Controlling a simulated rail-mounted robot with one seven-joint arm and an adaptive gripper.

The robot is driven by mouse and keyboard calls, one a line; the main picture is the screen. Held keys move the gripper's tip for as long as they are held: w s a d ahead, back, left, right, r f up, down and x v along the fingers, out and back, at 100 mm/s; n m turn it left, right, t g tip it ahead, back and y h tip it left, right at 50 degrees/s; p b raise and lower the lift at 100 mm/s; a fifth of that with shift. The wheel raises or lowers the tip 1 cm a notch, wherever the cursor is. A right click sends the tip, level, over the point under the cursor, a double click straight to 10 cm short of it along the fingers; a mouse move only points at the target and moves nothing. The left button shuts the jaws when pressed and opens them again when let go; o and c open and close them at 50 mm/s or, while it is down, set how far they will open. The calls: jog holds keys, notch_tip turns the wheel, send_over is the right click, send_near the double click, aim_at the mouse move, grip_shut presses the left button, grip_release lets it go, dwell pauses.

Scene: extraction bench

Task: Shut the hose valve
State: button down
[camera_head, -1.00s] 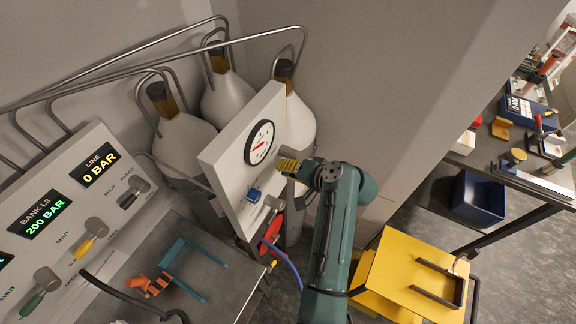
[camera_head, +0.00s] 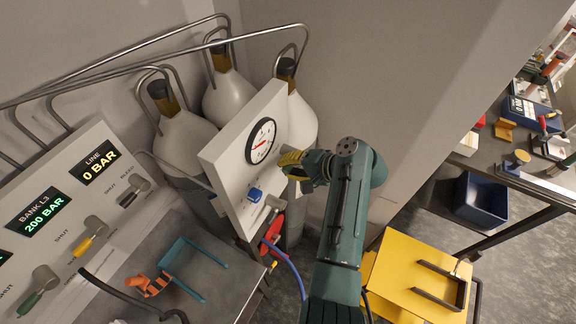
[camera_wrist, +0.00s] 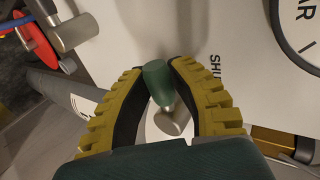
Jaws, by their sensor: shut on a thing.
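My gripper (camera_head: 292,160) is at the right side of the upright white panel (camera_head: 228,180) with the round gauge (camera_head: 260,140). In the wrist view, the yellow-padded fingers of my gripper (camera_wrist: 156,70) are closed around the green handle (camera_wrist: 156,84) of a small lever. Its metal hub (camera_wrist: 170,122) shows below the handle, between the fingers. The printed word SHUT (camera_wrist: 215,66) is on the panel to the right of the handle. In the head view my gripper hides this lever. A blue hose (camera_head: 286,264) hangs below the panel.
A blue knob (camera_head: 254,194) and a red round part (camera_head: 272,230) are close to my gripper. White gas cylinders (camera_head: 231,98) stand behind the panel. A yellow cart (camera_head: 400,270) is at lower right. A control panel with a LINE 0 BAR display (camera_head: 99,166) is at left.

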jog(key=c, duration=0.8)
grip_release()
jog(key=shift+c, duration=0.2)
jog(key=v, duration=1.2)
jog(key=a+n+p, duration=0.2)
jog(key=a+p, duration=0.2)
jog(key=a, duration=0.4)
notch_tip(320, 180, up, 8)
jog(key=a+n+t+h+p, duration=0.1)
jog(key=a+t+h+p, duration=0.1)
jog(key=t+h, duration=0.15)
jog(key=s+d+r+t+h, duration=0.2)
jog(key=s+d+r+t, duration=0.1)
jog(key=r, duration=0.7)
jog(key=s+d+r+n+t+h+p, duration=0.1)
jog(key=s+d+r+t+h, duration=0.2)
jog(key=s+r+t, duration=0.3)
jog(key=s+d+r+n+t+h, duration=0.1)
jog(key=s+d+r+t, duration=0.3)
jog(key=r, duration=1)
jog(key=s+h, duration=0.1)
jog(key=s, duration=0.1)
jog(key=shift+s+r+t, duration=0.2)
jog(key=shift+s+t, duration=0.1)
jog(key=shift+t, duration=0.05)
